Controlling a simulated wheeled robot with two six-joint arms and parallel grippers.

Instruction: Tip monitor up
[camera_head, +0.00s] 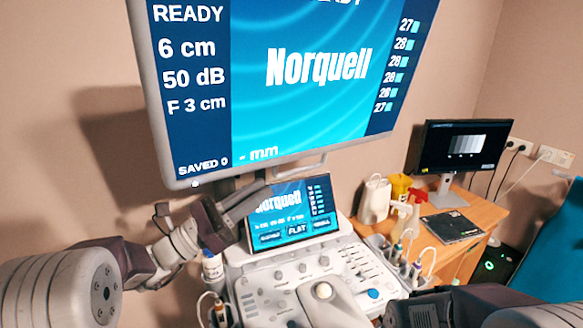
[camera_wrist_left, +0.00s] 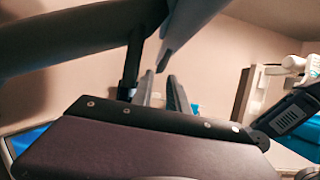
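The large monitor (camera_head: 300,105) hangs above the ultrasound console in the head view, its screen lit blue with "Norquell". Its top is cut off by the frame. A thin grey handle (camera_head: 300,170) runs under its bottom edge. My left gripper (camera_head: 258,190) is just below the monitor's lower edge, left of the handle. In the left wrist view its two fingers (camera_wrist_left: 162,92) stand apart with a gap between them. A pale grey edge (camera_wrist_left: 187,28) comes down close to the fingertips; whether they touch it I cannot tell. My right gripper does not show; only my right arm shows, bottom right.
The console (camera_head: 325,275) with a small touch screen (camera_head: 290,217) lies below. A bottle (camera_head: 212,267) stands at its left and probes (camera_head: 410,262) at its right. A desk (camera_head: 478,215) with a second monitor (camera_head: 462,150) is at the right. A dark support arm (camera_wrist_left: 75,38) is near the left gripper.

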